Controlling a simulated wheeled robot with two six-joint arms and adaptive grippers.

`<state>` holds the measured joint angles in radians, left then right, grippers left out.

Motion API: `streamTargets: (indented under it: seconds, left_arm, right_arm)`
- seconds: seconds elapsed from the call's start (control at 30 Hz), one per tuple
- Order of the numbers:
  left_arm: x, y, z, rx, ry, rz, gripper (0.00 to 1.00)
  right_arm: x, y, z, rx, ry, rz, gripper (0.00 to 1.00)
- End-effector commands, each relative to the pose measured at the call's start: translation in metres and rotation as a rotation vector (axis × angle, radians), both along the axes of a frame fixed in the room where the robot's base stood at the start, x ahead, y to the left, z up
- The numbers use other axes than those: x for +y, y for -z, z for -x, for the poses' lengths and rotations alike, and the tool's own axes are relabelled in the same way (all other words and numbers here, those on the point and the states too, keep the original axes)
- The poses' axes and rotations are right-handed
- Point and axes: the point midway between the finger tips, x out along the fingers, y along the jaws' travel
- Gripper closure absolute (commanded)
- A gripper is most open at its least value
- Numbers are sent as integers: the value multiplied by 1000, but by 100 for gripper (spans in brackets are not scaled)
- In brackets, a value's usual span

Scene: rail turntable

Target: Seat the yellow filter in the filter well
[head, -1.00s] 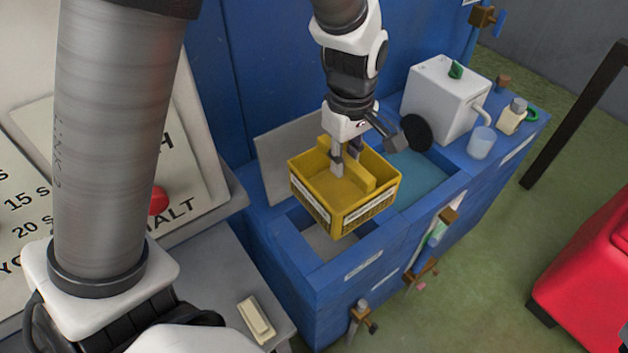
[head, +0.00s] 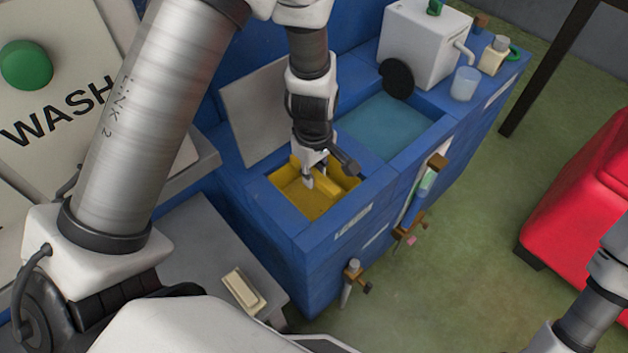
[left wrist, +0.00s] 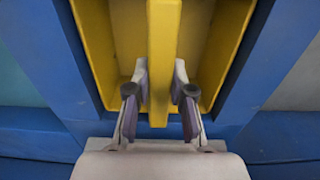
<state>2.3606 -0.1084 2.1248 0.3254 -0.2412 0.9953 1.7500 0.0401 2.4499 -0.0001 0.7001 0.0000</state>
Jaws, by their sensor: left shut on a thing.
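The yellow filter (head: 318,208), an open box with a raised middle bar, is down inside the square filter well (head: 342,212) of the blue cabinet. It lies low within the blue rim. Its bar and two compartments also show in the left wrist view (left wrist: 163,60), with blue walls close on both sides. My left gripper (head: 308,183) is above the well, its fingers shut on the bar, one on each side. Whether the filter rests on the well floor is hidden. My right gripper is not in view.
An open grey lid (head: 262,115) stands up behind the well. A water-filled basin (head: 388,130) is to its right, with a white box (head: 423,45) and a cup (head: 465,83) beyond. Valves and a tube are on the cabinet front. A red object (head: 580,190) stands on the floor at right.

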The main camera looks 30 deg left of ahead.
Motion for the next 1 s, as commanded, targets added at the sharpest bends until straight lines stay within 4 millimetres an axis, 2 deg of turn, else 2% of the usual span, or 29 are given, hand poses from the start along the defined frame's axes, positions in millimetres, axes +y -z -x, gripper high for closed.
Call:
streamTargets:
  seconds: [0.03, 0.13, 0.5, 0.53, 0.6, 0.87, 1.0]
  left_arm:
    - [0, 11, 1, 3, -2, 0, 100]
    - [0, 27, 0, 1, -2, 1, 100]
    - [0, 32, 0, 0, -1, 0, 100]
    - [0, 32, 0, 1, 0, 0, 71]
    - [0, 31, 0, 1, -1, 0, 53]
    - [0, 31, 0, 0, -1, 0, 53]
    - [0, 19, -1, -3, -2, 1, 53]
  right_arm:
    - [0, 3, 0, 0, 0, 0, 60]
    - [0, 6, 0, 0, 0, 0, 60]
    - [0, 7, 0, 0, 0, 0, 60]
    - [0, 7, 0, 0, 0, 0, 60]
    - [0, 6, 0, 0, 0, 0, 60]
    - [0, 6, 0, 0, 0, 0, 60]
    - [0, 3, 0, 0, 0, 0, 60]
